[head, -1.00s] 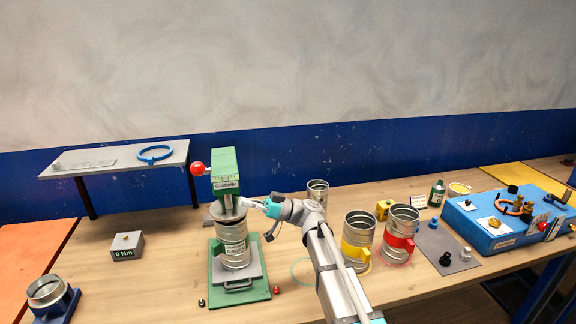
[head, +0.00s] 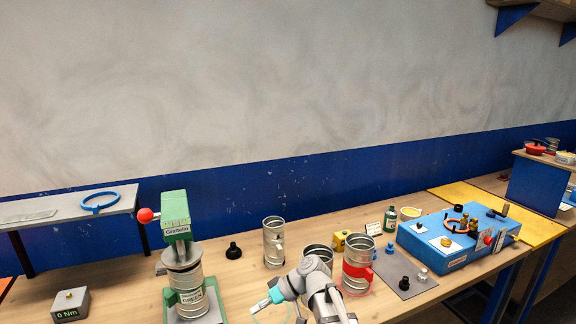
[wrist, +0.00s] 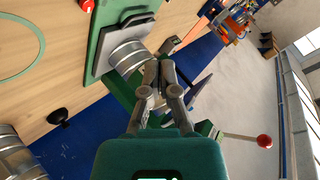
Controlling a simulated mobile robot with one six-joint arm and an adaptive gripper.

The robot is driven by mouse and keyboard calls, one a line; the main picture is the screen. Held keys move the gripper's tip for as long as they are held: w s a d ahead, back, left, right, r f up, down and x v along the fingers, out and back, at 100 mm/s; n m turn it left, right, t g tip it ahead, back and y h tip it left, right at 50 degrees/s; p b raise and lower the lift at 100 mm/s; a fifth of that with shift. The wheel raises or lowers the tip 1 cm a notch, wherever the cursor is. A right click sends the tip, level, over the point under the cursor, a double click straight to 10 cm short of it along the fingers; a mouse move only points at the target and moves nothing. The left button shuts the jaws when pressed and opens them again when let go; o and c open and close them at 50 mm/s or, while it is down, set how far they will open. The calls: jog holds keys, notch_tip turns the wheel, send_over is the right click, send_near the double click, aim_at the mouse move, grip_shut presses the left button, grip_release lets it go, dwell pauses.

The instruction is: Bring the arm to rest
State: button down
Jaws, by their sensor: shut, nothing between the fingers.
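My gripper (head: 257,305) is at the end of my bent arm, low in the head view, to the right of the green press and apart from it. In the wrist view my gripper (wrist: 160,62) has its fingers drawn together with nothing between them.
Silver duct pieces stand behind and right of my arm: a plain one (head: 273,242) and one with a red band (head: 357,268). A black knob (head: 233,250) sits between press and duct. A blue block (head: 440,255) with small parts is right. A grey shelf (head: 60,207) is left.

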jog(key=s+d+f+m+h, duration=0.2)
jog(key=d+m+h, duration=0.1)
jog(key=d, duration=0.5)
jog(key=s+d+f+m+t+h, duration=0.1)
jog(key=s+d+f+m+h, duration=0.1)
jog(key=d, duration=0.6)
jog(key=s+d+f+m+t+h, duration=0.1)
jog(key=s+d+f+m+h, duration=0.2)
jog(key=d, duration=0.6)
jog(key=shift+f+m+h, duration=0.5)
jog(key=shift+m+h, duration=0.5)
jog(key=shift+h, duration=0.4)
